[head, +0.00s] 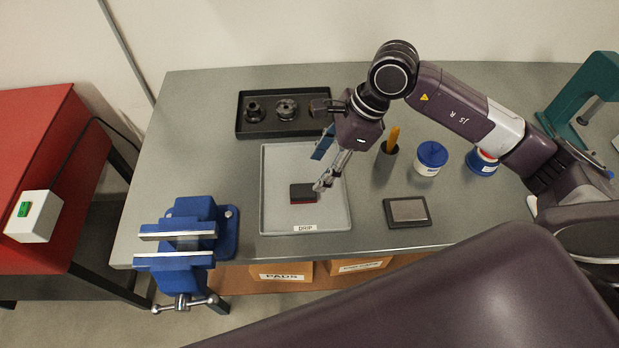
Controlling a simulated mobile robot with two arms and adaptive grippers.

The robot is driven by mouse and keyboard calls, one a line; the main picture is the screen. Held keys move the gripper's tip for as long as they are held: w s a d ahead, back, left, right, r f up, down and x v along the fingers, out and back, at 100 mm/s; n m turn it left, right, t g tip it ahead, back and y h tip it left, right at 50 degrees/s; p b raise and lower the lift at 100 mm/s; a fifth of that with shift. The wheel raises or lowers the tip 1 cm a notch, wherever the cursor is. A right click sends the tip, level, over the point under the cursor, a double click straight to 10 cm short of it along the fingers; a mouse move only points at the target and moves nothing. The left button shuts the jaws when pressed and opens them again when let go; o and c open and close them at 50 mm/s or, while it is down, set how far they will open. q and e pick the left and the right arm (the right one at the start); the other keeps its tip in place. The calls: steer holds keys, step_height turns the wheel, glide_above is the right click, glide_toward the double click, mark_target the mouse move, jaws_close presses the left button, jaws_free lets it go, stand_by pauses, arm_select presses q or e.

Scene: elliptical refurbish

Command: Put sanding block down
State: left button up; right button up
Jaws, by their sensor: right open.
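The sanding block (302,193), dark on top with a red lower edge, lies in the grey tray labelled DRIP (276,222). My right gripper (322,186) is open at the block's right end. Its fingers point down and overlap the block's right edge in the head view; I cannot tell whether they touch it. My left gripper is not in view.
A blue vise (195,235) is clamped at the bench's front left. A black tray (262,130) with dark round parts stands behind the drip tray. Right of it are a dark cup (387,154), a blue-lidded tub (431,157) and a dark flat pad (407,212).

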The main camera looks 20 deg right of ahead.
mark_target(308, 190)
steer(key=shift+f, duration=0.25)
steer(key=shift+s+p+x, duration=0.15)
steer(key=shift+p+x, duration=0.25)
steer(key=shift+x, duration=0.2)
steer(key=shift+s+p+x, duration=0.15)
steer(key=shift+p+x, duration=0.2)
steer(key=shift+x, duration=0.3)
steer(key=p+x, duration=0.2)
steer(key=x, duration=0.1)
steer(key=shift+a+f, duration=0.15)
steer(key=shift+f, duration=0.15)
steer(key=shift+a+f, duration=0.15)
steer(key=shift+f, duration=0.3)
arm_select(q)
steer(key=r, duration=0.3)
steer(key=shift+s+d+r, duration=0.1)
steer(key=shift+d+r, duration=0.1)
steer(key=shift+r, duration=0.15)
arm_select(e)
steer(key=shift+c, duration=1.3)
steer(key=c, duration=1.1)
